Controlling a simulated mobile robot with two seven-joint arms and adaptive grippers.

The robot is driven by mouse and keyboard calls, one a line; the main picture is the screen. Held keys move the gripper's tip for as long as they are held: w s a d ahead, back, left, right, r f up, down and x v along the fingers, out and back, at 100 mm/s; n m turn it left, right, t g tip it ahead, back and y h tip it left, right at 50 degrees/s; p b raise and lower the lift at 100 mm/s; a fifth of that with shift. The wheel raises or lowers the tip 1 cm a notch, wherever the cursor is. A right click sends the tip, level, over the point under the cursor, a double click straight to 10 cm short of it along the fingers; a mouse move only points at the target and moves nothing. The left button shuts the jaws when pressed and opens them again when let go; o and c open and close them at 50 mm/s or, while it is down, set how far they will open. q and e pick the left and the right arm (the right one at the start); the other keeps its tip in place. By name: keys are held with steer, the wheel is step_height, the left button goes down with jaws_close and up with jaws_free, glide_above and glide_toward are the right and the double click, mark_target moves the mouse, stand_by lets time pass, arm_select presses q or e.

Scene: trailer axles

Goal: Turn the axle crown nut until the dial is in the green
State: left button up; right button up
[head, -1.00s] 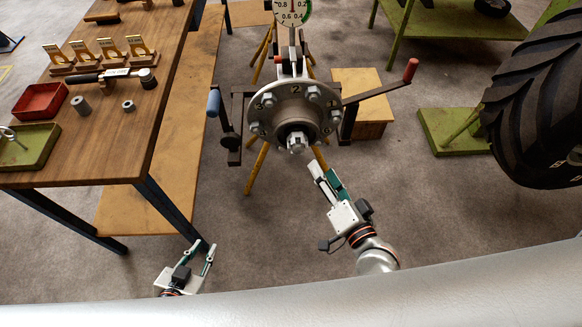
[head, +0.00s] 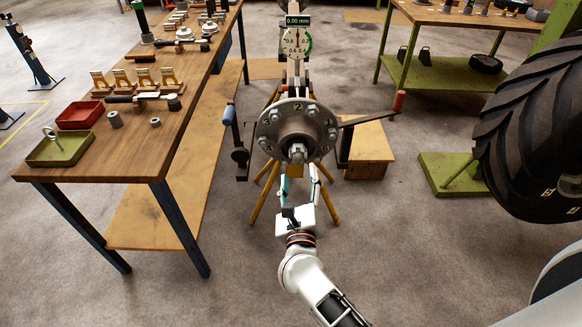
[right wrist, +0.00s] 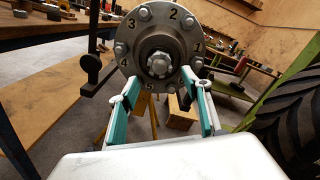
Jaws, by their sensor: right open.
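The axle hub flange (head: 297,131), a dark disc with bolts and stamped numbers, stands upright at the middle of the head view. The crown nut (head: 297,153) sits at its centre and also shows in the right wrist view (right wrist: 159,64). The round dial (head: 297,43) is above the hub, with a green arc on its right side and a readout of 0.00 mm over it. My right gripper (head: 299,172) is open and empty, just below and in front of the nut. In the right wrist view its fingers (right wrist: 157,97) stand on either side, below the nut. My left gripper is out of view.
Crank handles with a blue grip (head: 229,115) and a red grip (head: 398,101) stick out beside the hub. A wooden bench (head: 130,140) with trays and parts is at the left. A large tyre (head: 535,120) stands at the right. The floor in front is clear.

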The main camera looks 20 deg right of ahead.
mark_target(299, 160)
steer(key=x, duration=0.8)
steer(key=shift+f, duration=0.1)
steer(key=c, duration=1.1)
